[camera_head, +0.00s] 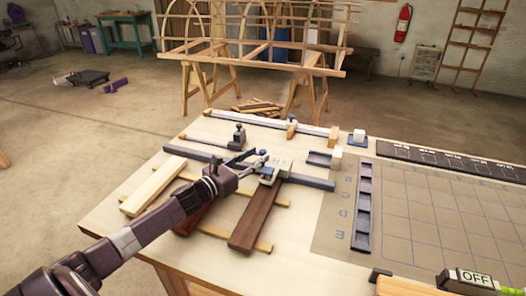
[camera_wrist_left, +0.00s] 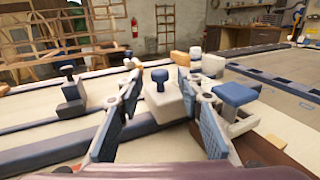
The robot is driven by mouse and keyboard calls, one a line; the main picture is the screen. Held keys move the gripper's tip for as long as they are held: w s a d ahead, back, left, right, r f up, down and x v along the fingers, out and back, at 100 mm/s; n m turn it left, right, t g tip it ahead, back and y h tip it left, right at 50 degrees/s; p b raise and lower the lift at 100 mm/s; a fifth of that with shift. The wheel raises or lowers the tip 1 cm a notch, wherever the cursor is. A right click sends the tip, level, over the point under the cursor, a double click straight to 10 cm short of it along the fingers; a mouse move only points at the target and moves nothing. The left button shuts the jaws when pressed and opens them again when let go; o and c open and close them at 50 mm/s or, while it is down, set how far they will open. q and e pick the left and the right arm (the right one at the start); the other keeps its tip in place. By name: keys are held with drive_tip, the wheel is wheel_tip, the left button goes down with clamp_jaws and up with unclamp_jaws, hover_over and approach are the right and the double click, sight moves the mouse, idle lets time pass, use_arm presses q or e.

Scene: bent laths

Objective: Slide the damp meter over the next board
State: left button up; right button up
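The damp meter appears to be the pale block with a blue knob (camera_head: 283,164) on the long grey rail (camera_head: 312,181). In the left wrist view the block (camera_wrist_left: 173,105) stands beyond my fingers, and a blue-topped part (camera_wrist_left: 236,95) sits at its right. In the head view the meter is at the far end of the dark brown board (camera_head: 256,218). My left gripper (camera_head: 252,158) is open, and its fingers (camera_wrist_left: 158,72) spread either side of the blue knob without visibly gripping it. A reddish board (camera_head: 192,220) is partly hidden by my arm. My right gripper is out of view.
A pale board (camera_head: 153,186) lies to the left. A dark block with a knob (camera_head: 238,137) stands behind the rail, near a second white rail (camera_head: 272,124). A grid mat (camera_head: 430,210) with a slotted grey strip (camera_head: 363,208) lies right. An OFF sign (camera_head: 475,279) stands front right.

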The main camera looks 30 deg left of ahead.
sight(260, 153)
use_arm(q)
drive_tip(key=shift+w+d, duration=0.15)
drive_tip(key=shift+w, duration=0.8)
drive_tip(key=shift+w+d, duration=0.15)
drive_tip(key=shift+w, duration=0.75)
drive_tip(key=shift+c, duration=0.6)
clamp_jaws()
